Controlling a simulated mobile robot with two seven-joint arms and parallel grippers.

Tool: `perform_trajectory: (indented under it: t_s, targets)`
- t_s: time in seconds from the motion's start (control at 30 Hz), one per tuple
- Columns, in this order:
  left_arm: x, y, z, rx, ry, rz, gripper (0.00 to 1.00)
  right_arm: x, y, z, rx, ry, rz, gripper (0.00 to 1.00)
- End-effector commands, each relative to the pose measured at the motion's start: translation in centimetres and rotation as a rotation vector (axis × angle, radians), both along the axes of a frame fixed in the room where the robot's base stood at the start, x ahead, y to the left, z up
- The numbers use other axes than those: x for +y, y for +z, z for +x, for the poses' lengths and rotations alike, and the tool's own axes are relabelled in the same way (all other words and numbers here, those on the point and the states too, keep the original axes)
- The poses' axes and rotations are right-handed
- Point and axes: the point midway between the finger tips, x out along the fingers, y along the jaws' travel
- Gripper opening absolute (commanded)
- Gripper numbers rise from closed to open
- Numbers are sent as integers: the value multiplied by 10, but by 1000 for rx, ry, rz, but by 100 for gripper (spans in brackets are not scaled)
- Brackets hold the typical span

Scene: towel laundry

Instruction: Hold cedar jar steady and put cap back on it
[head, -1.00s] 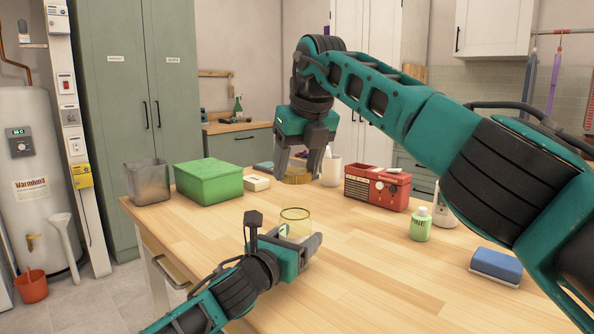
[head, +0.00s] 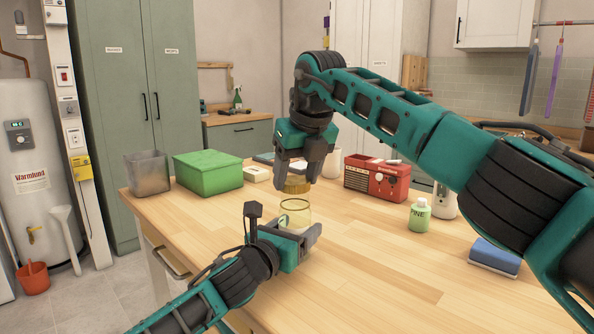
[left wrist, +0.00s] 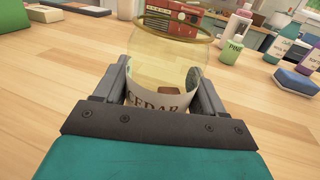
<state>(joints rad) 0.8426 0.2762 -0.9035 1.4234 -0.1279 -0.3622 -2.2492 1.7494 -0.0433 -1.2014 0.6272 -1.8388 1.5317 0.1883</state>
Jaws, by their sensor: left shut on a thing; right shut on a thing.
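The cedar jar (head: 295,214) is clear glass with a gold rim and stands upright on the table. In the left wrist view the jar (left wrist: 168,72) shows its open mouth and a label reading CEDAR. My left gripper (head: 308,238) is shut on the jar, one finger on each side low on its body. My right gripper (head: 298,178) points down above the jar and is shut on the gold-brown cap (head: 296,185). The cap is close above the jar's mouth; a small gap seems to show. The left wrist view does not show the cap.
A red radio (head: 376,178), a green PINE bottle (head: 420,216) and a blue sponge-like block (head: 494,256) stand to the right. A green box (head: 208,172) and a grey bin (head: 148,174) stand at the left. The front of the wooden table (head: 390,275) is clear.

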Motion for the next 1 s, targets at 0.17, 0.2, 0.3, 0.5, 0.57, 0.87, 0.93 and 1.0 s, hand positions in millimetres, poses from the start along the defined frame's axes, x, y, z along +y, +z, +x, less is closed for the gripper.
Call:
perform_trajectory:
  t_s: [0.17,0.2,0.3,0.5,0.57,0.87,0.93,1.0]
  targets:
    - [0,0,0,1,0,1,15,-1,-11,0,1,0,-2,32]
    - [0,0,0,1,0,1,15,-1,-13,0,2,0,-1,32]
    - [0,-1,0,1,0,1,15,0,-14,0,1,0,0,32]
    - [0,-1,0,1,0,1,15,0,-13,0,1,0,0,32]
    - [0,-1,0,1,0,1,15,0,-13,0,0,0,0,32]
    - [0,-1,0,1,0,1,15,0,-15,0,0,0,0,32]
    - [0,-1,0,1,0,1,15,0,-17,0,0,0,0,32]
    - [0,-1,0,1,0,1,15,0,-18,0,0,-1,0,32]
